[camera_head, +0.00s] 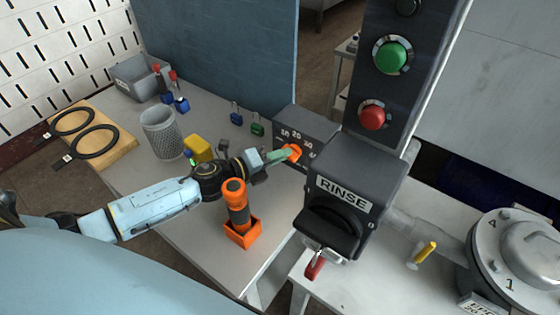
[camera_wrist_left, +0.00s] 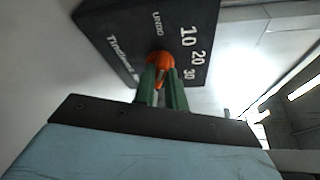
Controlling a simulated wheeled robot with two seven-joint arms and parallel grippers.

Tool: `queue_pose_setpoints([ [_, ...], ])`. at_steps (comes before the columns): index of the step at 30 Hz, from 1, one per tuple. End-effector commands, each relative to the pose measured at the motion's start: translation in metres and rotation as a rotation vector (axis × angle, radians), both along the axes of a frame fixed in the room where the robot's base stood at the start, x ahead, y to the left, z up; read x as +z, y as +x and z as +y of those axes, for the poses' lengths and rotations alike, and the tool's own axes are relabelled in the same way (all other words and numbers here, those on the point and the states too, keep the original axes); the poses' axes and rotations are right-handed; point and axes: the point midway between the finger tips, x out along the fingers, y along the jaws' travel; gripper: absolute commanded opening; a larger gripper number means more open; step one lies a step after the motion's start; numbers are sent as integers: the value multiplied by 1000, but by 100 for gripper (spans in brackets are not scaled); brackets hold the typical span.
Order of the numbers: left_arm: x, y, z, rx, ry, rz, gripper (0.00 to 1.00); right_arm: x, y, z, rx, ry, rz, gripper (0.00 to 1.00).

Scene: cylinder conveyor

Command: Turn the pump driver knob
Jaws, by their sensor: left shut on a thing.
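The pump driver knob (camera_wrist_left: 160,62) is orange and sits on the face of a dark box (camera_wrist_left: 110,28) with white numbers around it. In the head view the orange knob (camera_head: 292,152) is at the front of the dark box (camera_head: 312,128), left of the RINSE unit. My left gripper (camera_head: 280,156) reaches it from the left. In the left wrist view the green fingers of my left gripper (camera_wrist_left: 161,82) are shut on the knob, one on each side, and cover part of it. My right gripper is not in view.
An orange-and-black tool stands in an orange holder (camera_head: 243,234) just in front of my left arm. The RINSE unit (camera_head: 355,185) is close on the right. A mesh cup (camera_head: 161,134) and a yellow block (camera_head: 199,149) stand behind the arm.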

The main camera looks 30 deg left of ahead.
Motion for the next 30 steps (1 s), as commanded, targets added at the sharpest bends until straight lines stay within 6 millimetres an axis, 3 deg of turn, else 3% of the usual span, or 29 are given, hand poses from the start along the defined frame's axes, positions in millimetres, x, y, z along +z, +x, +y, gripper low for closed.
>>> queue_pose_setpoints([
  [12,-5,1,2,3,-221,31,0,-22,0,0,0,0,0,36],
  [29,-4,1,2,3,-261,38,0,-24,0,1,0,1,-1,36],
  [30,-4,1,2,2,-262,37,14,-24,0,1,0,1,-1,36],
])
